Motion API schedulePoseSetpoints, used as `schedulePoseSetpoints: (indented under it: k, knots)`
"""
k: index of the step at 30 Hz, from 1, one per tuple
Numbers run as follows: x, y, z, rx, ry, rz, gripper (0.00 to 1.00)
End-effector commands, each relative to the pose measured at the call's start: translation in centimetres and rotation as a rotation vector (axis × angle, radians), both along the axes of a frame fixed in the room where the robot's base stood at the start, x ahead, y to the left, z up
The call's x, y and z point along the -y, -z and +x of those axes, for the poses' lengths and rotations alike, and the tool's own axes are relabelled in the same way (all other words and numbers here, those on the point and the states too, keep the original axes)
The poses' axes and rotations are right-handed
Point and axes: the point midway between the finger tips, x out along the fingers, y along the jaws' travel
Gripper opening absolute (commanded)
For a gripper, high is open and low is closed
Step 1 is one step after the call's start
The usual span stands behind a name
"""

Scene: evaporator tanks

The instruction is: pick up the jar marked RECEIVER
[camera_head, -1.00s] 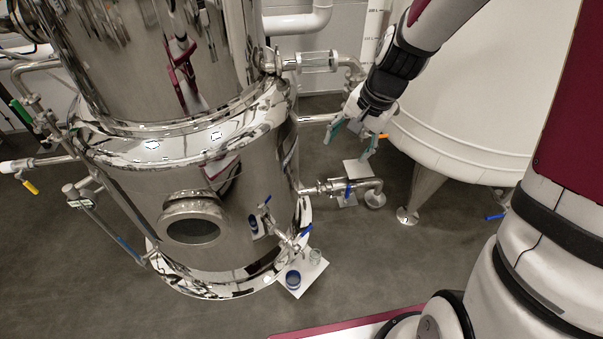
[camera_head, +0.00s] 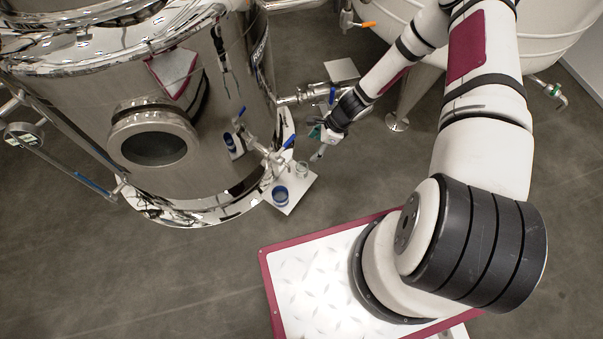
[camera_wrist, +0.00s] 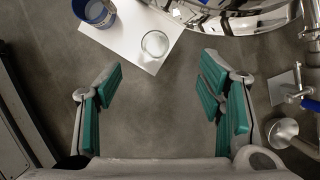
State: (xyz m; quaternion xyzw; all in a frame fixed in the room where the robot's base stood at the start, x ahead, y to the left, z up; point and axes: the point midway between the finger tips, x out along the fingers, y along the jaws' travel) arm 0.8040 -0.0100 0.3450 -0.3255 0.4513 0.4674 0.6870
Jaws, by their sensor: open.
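Two jars stand on a white plate (camera_head: 301,195) on the floor beside the steel tank. One is a blue jar (camera_head: 280,196), seen in the wrist view (camera_wrist: 95,11) at the top left with a pale patch on its side. The other is a clear glass jar (camera_head: 302,170), seen in the wrist view (camera_wrist: 155,44) near the plate's corner. I cannot read RECEIVER on either. My gripper (camera_head: 317,144) is open and empty, just right of the clear jar in the head view. In the wrist view its teal fingers (camera_wrist: 162,70) are apart, with the clear jar ahead of the gap, touching neither finger.
The polished tank (camera_head: 200,110) stands close behind the plate, with a blue-handled tap (camera_head: 283,145) above the jars. A pipe and valve (camera_head: 320,94) and a tank leg (camera_head: 405,100) stand behind my arm. Grey floor (camera_head: 200,290) is clear in front.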

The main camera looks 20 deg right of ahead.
Motion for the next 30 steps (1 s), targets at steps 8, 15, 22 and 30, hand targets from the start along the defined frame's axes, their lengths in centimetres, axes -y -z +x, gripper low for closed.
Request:
schedulePoseSetpoints:
  k: [8,15,22,30]
  knots:
    - [-1.0,3.7,-0.4,-0.025,0.053,0.013,0.62]
    - [-2.5,8.0,0.3,-0.025,0.05,0.012,0.62]
    - [-3.3,9.9,0.7,-0.023,0.05,0.011,0.62]
    - [-3.6,11.8,0.7,-0.024,0.049,0.012,0.62]
